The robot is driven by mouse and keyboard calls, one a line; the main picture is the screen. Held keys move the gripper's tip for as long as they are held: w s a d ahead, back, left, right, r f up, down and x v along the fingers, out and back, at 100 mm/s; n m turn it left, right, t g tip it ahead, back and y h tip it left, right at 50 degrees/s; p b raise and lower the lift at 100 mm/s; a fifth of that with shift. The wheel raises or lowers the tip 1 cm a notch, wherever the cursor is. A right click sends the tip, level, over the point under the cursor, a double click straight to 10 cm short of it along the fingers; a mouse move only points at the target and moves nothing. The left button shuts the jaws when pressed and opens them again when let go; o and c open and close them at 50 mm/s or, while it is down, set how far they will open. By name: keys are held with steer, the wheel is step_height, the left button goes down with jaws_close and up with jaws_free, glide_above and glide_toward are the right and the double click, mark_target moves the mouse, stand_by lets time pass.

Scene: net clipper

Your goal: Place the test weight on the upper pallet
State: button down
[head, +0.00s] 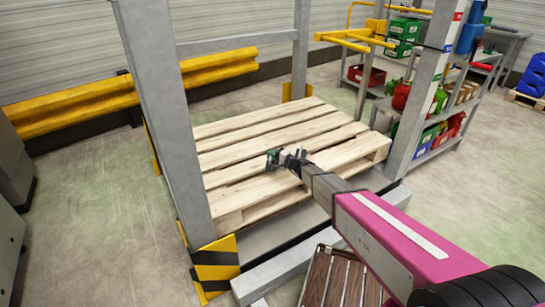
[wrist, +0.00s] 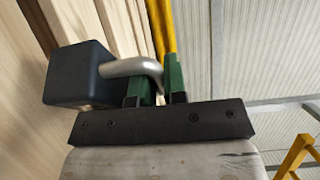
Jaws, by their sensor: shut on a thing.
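The upper pallet (head: 225,185) is pale slatted wood on a raised grey frame in the middle of the head view. My gripper (head: 287,158) is over its near right part. In the wrist view my gripper (wrist: 158,85) is shut on the silver handle (wrist: 130,68) of the test weight, a dark blue block (wrist: 78,75). The weight hangs off to the left of the green fingers, with pale slats behind it. In the head view the weight is too small to make out clearly. I cannot tell whether it touches the slats.
Grey posts (head: 165,110) stand around the pallet, one with a yellow-black guard (head: 215,268) at its foot. A brown slatted thing (head: 338,278) lies low under my arm. A yellow barrier (head: 90,98) runs behind. Shelves with bins (head: 430,135) stand at right. The pallet top is otherwise bare.

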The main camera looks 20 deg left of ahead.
steer(key=shift+f, duration=2)
steer(key=shift+w+f, duration=0.1)
steer(key=c, duration=1.2)
jaws_free()
steer(key=shift+o, duration=0.2)
